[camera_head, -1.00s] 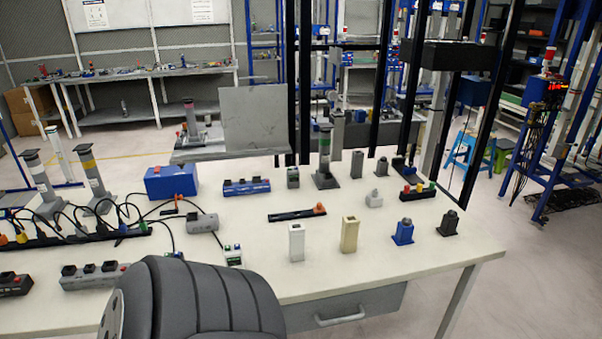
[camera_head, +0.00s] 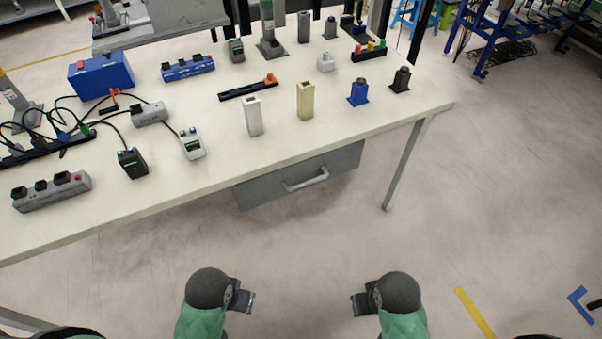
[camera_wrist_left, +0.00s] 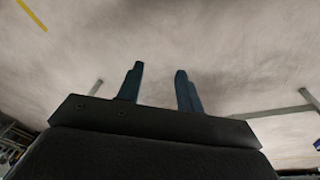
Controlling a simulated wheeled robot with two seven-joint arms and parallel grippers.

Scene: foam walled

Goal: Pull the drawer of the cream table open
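The cream table (camera_head: 205,186) stands in front of me in the head view. Its grey drawer (camera_head: 253,192) hangs under the front edge and looks shut, with a light handle (camera_head: 304,180) across its front. My right gripper (camera_head: 354,304) is low on the right, also apart from the drawer. Its finger gap does not show clearly.
Several small parts stand on the tabletop, among them a white block (camera_head: 253,116), a cream block (camera_head: 305,101) and a blue box (camera_head: 101,76). A table leg (camera_head: 408,164) stands right of the drawer. The floor (camera_head: 310,240) between me and the drawer is clear.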

